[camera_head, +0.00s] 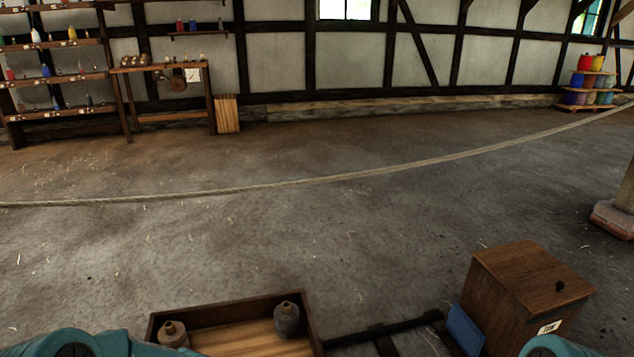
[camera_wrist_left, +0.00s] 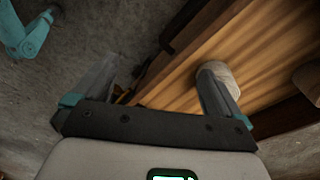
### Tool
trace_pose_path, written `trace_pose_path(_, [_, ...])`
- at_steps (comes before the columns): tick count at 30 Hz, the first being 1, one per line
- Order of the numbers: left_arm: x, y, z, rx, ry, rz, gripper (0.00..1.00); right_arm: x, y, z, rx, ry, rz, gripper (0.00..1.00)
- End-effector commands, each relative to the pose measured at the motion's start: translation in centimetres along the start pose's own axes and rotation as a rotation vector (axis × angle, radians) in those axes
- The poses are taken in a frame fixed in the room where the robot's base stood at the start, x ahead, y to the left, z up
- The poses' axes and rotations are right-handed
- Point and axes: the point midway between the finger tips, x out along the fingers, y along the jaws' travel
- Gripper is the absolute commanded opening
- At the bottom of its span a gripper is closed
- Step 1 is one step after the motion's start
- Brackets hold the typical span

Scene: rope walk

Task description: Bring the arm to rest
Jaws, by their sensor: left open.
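My left gripper (camera_wrist_left: 155,80) shows in the left wrist view with its two fingers spread wide and nothing held between them. Beyond the fingers is the wooden tray (camera_wrist_left: 185,75). A pale round-topped object (camera_wrist_left: 218,72) on it is partly hidden by the right finger; I cannot tell whether they touch. In the head view, a teal part of my left arm (camera_head: 85,343) is at the bottom left, and its gripper is out of the picture. A teal part of mine (camera_head: 552,346) shows at the bottom right; my right gripper is not seen.
The dark-rimmed tray (camera_head: 225,312) holds two stoppered jars (camera_head: 286,320) (camera_head: 173,335). A brown wooden box (camera_head: 520,290) stands at right, beside a blue panel (camera_head: 464,328). A long rope (camera_head: 350,175) crosses the room. The floor between is clear.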

Motion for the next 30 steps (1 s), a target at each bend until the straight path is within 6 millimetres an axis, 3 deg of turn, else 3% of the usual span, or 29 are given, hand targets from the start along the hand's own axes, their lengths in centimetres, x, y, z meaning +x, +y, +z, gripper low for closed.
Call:
trace_pose_path(11, [5.1, 10.5, 1.4, -0.442, 0.13, 0.184, 1.0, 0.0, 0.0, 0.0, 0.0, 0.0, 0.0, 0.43])
trace_pose_path(20, [6.7, 18.5, 6.3, -0.965, 0.129, 0.23, 1.0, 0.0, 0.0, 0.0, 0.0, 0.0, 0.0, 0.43])
trace_pose_path(21, [5.8, 19.1, 6.9, -1.017, 0.127, 0.221, 1.0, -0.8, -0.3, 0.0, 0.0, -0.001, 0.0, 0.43])
trace_pose_path(30, [-3.4, 19.4, 5.8, -0.997, 0.133, 0.221, 1.0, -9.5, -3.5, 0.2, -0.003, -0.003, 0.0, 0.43])
